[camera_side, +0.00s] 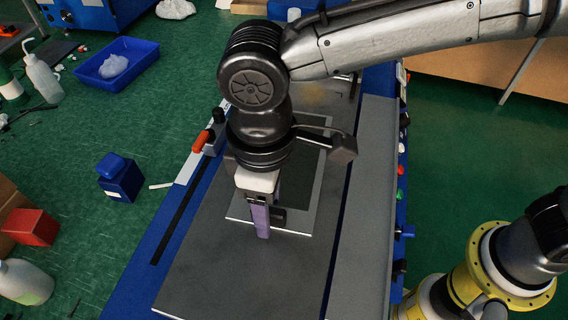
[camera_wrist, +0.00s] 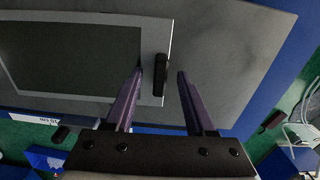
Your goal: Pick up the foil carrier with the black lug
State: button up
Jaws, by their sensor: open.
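The foil carrier (camera_side: 303,200) is a flat light-grey frame around a dark panel, lying on the grey plate of the bench. It also shows at the left of the wrist view (camera_wrist: 75,62). Its black lug (camera_wrist: 161,75) stands at the carrier's edge; in the side view it shows partly behind the fingers (camera_side: 281,215). My gripper (camera_wrist: 160,74) is open, with one purple finger on each side of the lug in the wrist view. In the side view my gripper (camera_side: 262,222) points down at the lug. I cannot tell whether the fingers touch the lug.
The grey plate (camera_side: 230,265) is clear in front of the carrier. A red-tipped handle (camera_side: 201,141) stands at the bench's left edge, and coloured knobs (camera_side: 400,195) line its right side. A blue tray (camera_side: 116,62) and a blue container (camera_side: 120,178) are on the green floor.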

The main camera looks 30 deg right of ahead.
jog(key=shift+f, duration=0.1)
jog(key=shift+c, duration=0.2)
grip_shut()
dwell(1.2)
